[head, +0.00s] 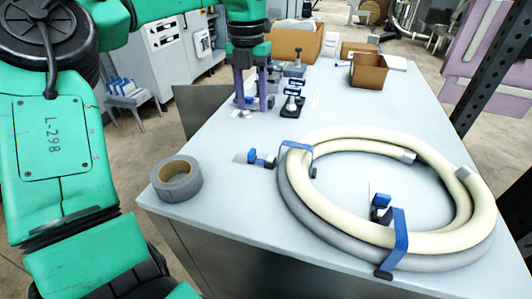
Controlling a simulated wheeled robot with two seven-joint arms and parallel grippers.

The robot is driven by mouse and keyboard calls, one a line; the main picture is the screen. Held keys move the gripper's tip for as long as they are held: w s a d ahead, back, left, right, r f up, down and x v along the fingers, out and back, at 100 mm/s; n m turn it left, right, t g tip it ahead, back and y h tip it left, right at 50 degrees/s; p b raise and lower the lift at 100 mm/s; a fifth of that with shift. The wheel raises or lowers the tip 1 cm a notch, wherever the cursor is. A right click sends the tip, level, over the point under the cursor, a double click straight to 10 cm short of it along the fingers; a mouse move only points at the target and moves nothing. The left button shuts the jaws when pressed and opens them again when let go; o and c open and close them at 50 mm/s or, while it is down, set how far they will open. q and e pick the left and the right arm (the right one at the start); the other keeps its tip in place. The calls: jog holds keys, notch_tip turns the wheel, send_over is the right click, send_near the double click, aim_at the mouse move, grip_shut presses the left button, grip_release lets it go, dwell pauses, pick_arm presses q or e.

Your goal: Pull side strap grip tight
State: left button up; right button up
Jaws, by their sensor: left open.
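A coil of thick cream and grey hose (335,222) lies on the light grey table. One blue strap (297,146) wraps the hose at the coil's left side, and its blue grip (262,160) lies on the table just left of the coil. A second blue strap (399,238) wraps the front of the coil, with a blue grip (380,208) inside the ring. My left gripper (251,107) points down over the far left part of the table, beyond the side grip and apart from it. Its two purple fingers are open. My right gripper is out of view.
A grey tape roll (177,179) sits at the table's left front corner. Small blue and black clamps (292,98) stand just right of my left gripper. Cardboard boxes (368,70) are at the back. The table's right middle is clear. A dark perforated post (487,72) rises at right.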

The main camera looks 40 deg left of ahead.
pick_arm(q)
send_over(252, 151)
jog(key=f, duration=0.5)
jog(key=shift+s+f, duration=0.3)
jog(key=shift+f, duration=0.1)
jog(key=f, duration=0.5)
jog(key=f+p, duration=0.1)
jog(key=f, duration=0.1)
jog(key=shift+w+f, duration=0.25)
jog(key=shift+f, duration=0.45)
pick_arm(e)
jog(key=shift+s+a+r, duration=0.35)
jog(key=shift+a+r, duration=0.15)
pick_arm(q)
grip_shut()
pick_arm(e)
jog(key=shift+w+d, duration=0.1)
